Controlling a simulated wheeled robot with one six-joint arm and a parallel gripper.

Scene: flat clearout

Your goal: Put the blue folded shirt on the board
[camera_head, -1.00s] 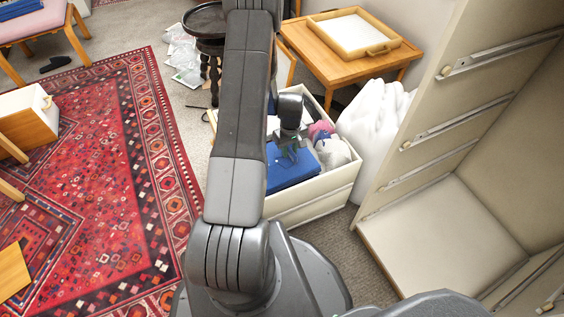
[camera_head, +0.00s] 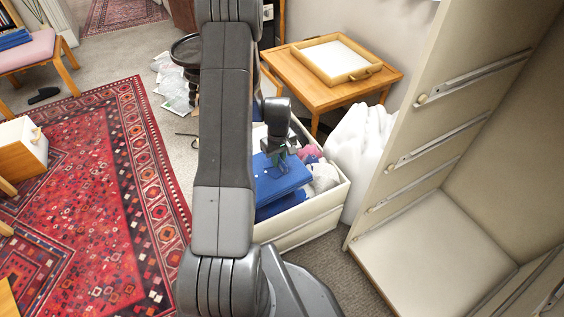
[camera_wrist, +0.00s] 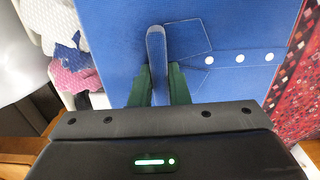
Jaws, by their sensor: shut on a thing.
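The blue folded shirt (camera_head: 268,186) is held over the cream drawer box in the head view. In the wrist view the shirt (camera_wrist: 115,30) fills the middle, with white buttons and a pocket. My gripper (camera_head: 281,158) is shut on the shirt; its dark green fingers (camera_wrist: 158,84) pinch a raised blue fold. More blue cloth (camera_head: 284,205) lies below the shirt in the box. I cannot make out a board for certain.
The cream drawer box (camera_head: 312,221) also holds pink cloth (camera_head: 310,153) and pale cloth (camera_head: 325,178). A wooden table (camera_head: 316,92) with a tray (camera_head: 373,69) stands behind. White bags (camera_head: 360,145) and an open cabinet (camera_head: 420,225) are at the right. A red rug (camera_head: 95,190) covers the left floor.

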